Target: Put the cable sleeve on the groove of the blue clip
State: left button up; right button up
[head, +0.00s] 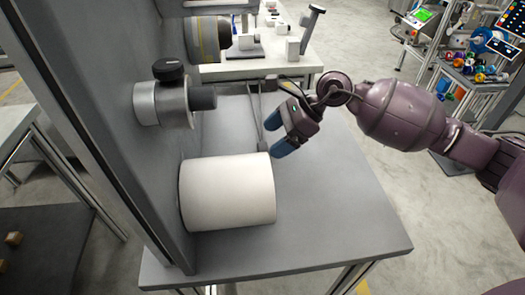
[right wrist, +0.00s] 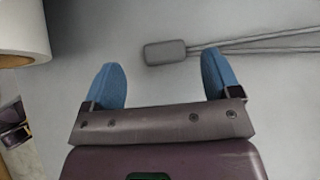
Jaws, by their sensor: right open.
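The cable sleeve (right wrist: 165,52) is a small grey rounded block in the right wrist view, with two thin grey strands running right from it. In the head view the sleeve (head: 263,146) shows small at the lower end of the strands, just above the white roll. My right gripper (head: 284,143) has blue fingertips and is open and empty near the sleeve. In the right wrist view the sleeve appears between and slightly beyond the fingertips of the gripper (right wrist: 160,62), not held. I cannot make out the blue clip in either view. My left gripper is not in view.
A large white roll (head: 228,192) sticks out from a grey upright panel (head: 120,110), close to my gripper. A metal cylinder with a black knob (head: 168,98) juts out above it. The grey tabletop (head: 335,215) is clear to the right. A white table (head: 300,62) stands behind.

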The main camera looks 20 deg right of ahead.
aim_at(260, 148)
jog(key=b+x, duration=0.1)
jog(key=x, duration=0.3)
jog(key=shift+w+d+f, duration=0.1)
jog(key=shift+w+f, duration=0.05)
jog(key=shift+f, duration=0.05)
jog(key=c, duration=1.1)
